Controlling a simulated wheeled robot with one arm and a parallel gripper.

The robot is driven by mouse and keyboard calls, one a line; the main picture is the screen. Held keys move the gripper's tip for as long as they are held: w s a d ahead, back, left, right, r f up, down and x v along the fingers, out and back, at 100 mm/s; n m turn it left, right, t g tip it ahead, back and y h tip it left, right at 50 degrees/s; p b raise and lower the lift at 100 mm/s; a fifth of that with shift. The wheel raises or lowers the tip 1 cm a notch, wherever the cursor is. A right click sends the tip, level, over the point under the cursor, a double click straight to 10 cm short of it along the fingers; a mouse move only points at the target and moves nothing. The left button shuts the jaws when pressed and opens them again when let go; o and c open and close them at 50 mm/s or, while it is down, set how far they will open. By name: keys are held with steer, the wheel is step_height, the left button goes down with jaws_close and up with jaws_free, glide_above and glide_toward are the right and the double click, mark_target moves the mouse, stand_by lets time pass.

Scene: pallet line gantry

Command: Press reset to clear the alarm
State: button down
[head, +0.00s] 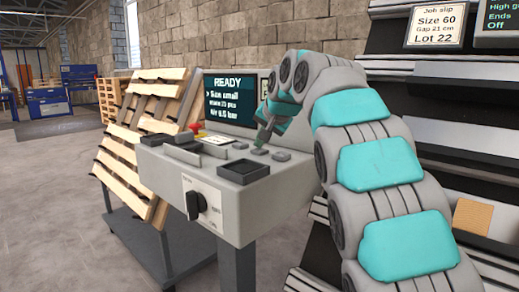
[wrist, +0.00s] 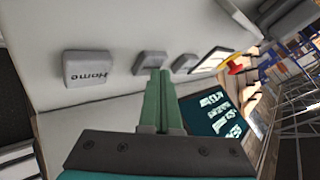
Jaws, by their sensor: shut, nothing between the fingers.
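The grey control console (head: 225,205) stands in the middle of the head view with several grey buttons on top. My gripper (head: 260,142) is shut and empty, pointing down with its tips at or just above a middle button (head: 259,151). In the wrist view my gripper's green fingers (wrist: 160,78) reach to that button (wrist: 150,62); I cannot tell whether they touch. A button marked Home (wrist: 88,68) is to its left, and another button (wrist: 185,63) to its right. No Reset label is legible. The screen (head: 230,97) reads READY, with size, count and air lines.
A red knob (head: 197,127), a black tray (head: 243,171) and a black rotary switch (head: 203,206) are on the console. Wooden pallets (head: 140,140) lean on a rack at left. A job slip (head: 436,25) hangs at upper right. Open floor lies at left.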

mark_target(260, 151)
steer(key=shift+r, duration=0.1)
steer(key=shift+r+p, duration=0.75)
steer(key=shift+p, duration=0.1)
step_height(260, 151, up, 5)
steer(key=p, duration=0.4)
steer(key=shift+r+p, duration=0.1)
steer(key=shift+p, duration=0.25)
